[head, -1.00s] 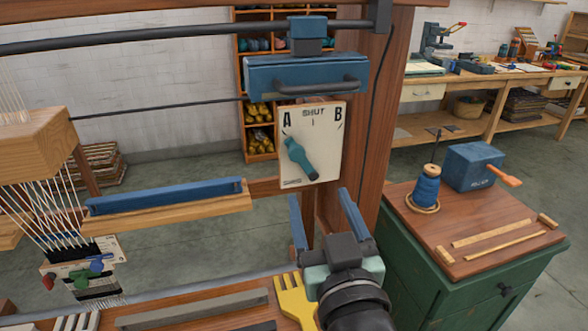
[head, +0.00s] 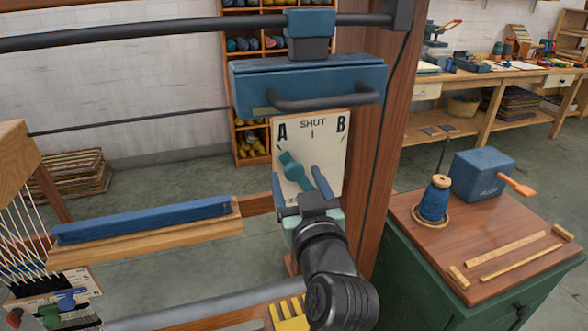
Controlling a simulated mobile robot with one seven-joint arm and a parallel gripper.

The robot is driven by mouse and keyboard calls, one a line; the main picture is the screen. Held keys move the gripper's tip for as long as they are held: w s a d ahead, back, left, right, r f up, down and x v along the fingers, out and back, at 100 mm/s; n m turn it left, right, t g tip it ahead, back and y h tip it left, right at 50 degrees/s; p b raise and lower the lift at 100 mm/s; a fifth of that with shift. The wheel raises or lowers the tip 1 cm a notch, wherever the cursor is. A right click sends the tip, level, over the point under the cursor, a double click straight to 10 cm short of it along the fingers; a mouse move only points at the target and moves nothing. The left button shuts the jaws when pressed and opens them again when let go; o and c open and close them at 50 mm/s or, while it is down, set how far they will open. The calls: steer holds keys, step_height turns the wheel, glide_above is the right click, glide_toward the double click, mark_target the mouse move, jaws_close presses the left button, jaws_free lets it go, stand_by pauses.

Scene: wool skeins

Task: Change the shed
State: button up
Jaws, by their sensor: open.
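A cream plate (head: 334,158) marked A, SHUT and B is fixed by the loom's right upright. A teal lever (head: 292,168) on it leans up and left, toward A. My gripper (head: 300,183) is in front of the plate's lower half, its two blue fingers apart. The lever's lower part shows between the fingers; I cannot tell whether they touch it. A blue box with a dark handle (head: 325,95) sits above the plate on the rail. White warp threads (head: 18,225) hang at the far left.
A blue bar lies on a wooden ledge (head: 150,237) left of my gripper. The upright (head: 385,170) stands close on the right. Beyond it, a green cabinet (head: 420,275) carries a blue spool (head: 434,200) and a blue winder box (head: 484,173).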

mark_target(296, 174)
steer(key=shift+w+a, duration=0.15)
steer(key=shift+w, duration=0.65)
steer(key=shift+w+a, duration=0.1)
steer(key=shift+w, duration=0.65)
jaws_close()
